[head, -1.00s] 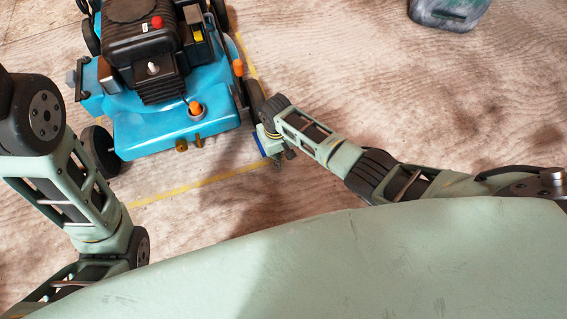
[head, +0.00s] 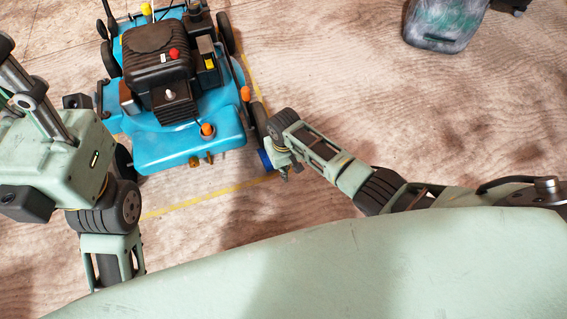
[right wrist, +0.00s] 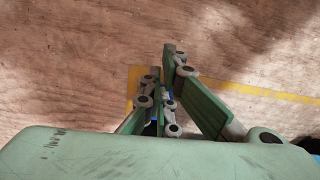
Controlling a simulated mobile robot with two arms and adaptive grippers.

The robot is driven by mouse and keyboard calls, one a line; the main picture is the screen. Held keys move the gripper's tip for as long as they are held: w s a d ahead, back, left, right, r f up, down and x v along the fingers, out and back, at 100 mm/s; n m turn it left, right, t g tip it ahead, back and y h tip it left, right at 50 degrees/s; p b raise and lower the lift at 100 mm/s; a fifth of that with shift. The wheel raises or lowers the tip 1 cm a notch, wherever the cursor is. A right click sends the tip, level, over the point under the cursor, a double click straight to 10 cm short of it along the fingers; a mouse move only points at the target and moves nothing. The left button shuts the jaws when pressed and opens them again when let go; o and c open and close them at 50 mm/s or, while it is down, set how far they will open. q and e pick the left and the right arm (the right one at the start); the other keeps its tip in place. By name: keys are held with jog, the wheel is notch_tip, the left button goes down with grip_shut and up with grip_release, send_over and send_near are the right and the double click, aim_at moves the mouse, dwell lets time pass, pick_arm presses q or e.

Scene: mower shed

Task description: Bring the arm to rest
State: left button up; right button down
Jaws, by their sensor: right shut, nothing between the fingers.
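My right arm reaches in from the right in the head view, pale green with black joints. Its gripper (head: 283,172) points down beside the front right wheel of the blue mower (head: 190,148); I cannot tell whether they touch. In the right wrist view the gripper's green fingers (right wrist: 166,92) are close together, with nothing between them, above the floor. My left arm (head: 75,170) is folded at the left of the head view, and its gripper does not show.
The mower stands inside a yellow floor line (head: 190,199), its engine on top. A grey-green container (head: 443,22) stands at the top right, with a dark object (head: 510,5) at the edge beyond it. The wooden floor (head: 400,110) between mower and container is clear.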

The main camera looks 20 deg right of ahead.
jog(key=shift+r, duration=0.2)
